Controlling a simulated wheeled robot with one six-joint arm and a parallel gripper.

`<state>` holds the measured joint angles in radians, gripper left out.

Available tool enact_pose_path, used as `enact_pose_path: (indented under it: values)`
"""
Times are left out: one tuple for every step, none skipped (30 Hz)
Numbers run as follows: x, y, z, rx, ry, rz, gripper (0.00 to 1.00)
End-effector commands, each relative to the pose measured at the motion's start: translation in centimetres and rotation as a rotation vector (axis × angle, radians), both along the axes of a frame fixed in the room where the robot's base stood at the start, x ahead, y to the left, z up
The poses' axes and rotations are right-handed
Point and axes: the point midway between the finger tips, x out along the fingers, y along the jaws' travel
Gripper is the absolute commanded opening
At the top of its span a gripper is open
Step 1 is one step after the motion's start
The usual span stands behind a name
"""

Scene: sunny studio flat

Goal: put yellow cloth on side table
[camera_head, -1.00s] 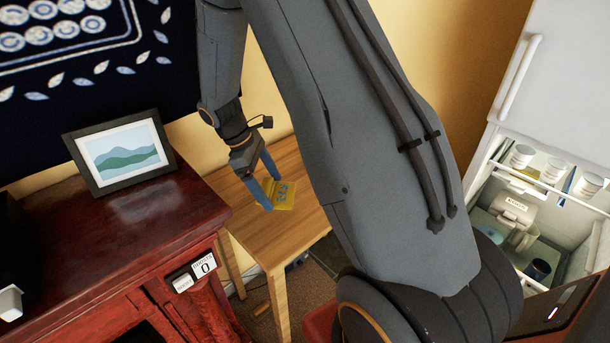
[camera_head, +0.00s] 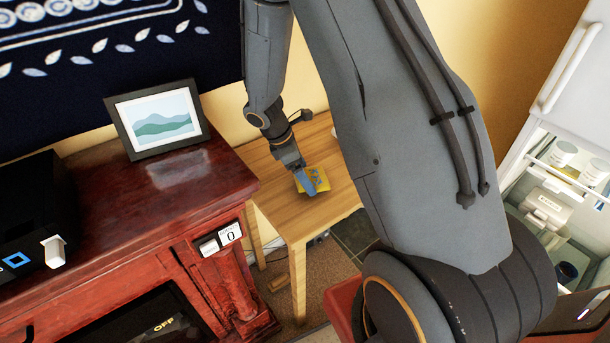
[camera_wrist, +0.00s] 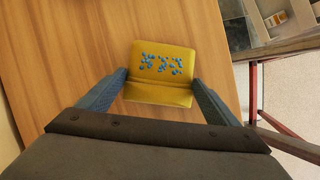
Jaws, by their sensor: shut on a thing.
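The yellow cloth (camera_head: 318,184) with a blue pattern is at the top of the light wooden side table (camera_head: 275,192). In the wrist view the folded cloth (camera_wrist: 160,92) lies between the two blue fingers of my gripper (camera_wrist: 160,95), over the wood top (camera_wrist: 70,80). My gripper (camera_head: 308,184) points down at the table and is shut on the cloth. Whether the cloth rests fully on the wood or hangs just above it, I cannot tell. My arm hides part of the table's right side in the head view.
A dark red cabinet (camera_head: 130,215) stands left of the side table, with a picture frame (camera_head: 158,120) and a black device (camera_head: 35,215) on it. An open white fridge (camera_head: 560,150) is at the right. The side table's visible top is otherwise mostly clear.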

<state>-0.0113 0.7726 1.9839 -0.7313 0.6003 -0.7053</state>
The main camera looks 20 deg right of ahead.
Motion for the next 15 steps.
enact_pose_path:
  values:
    - [-0.1,0.0,-0.6,0.000,0.002,0.000,0.64]
    - [-0.1,0.0,-0.9,0.000,0.002,-0.001,0.64]
    - [-0.1,0.0,-1.1,0.000,0.001,0.000,0.64]
    - [-0.1,0.0,-1.3,0.000,0.001,0.001,0.64]
    - [-0.1,0.0,-1.5,0.000,0.001,0.001,0.64]
    - [0.0,0.0,-1.5,0.000,0.001,0.000,0.64]
    - [0.0,0.0,-1.6,0.000,0.000,0.000,0.64]
    - [0.0,0.0,-1.6,0.000,0.000,0.000,0.64]
    - [0.0,0.0,-1.6,0.000,0.000,0.000,0.64]
    - [0.0,0.0,-1.6,0.000,0.000,0.000,0.64]
    - [0.0,0.0,-1.6,0.000,0.000,0.000,0.64]
    - [0.0,0.0,-1.6,0.000,0.000,0.000,0.64]
    - [0.0,0.0,-1.6,0.000,0.000,-0.001,0.64]
    - [0.0,0.0,-1.6,0.000,0.000,-0.001,0.64]
    - [0.0,0.0,-1.7,0.000,0.000,0.000,0.64]
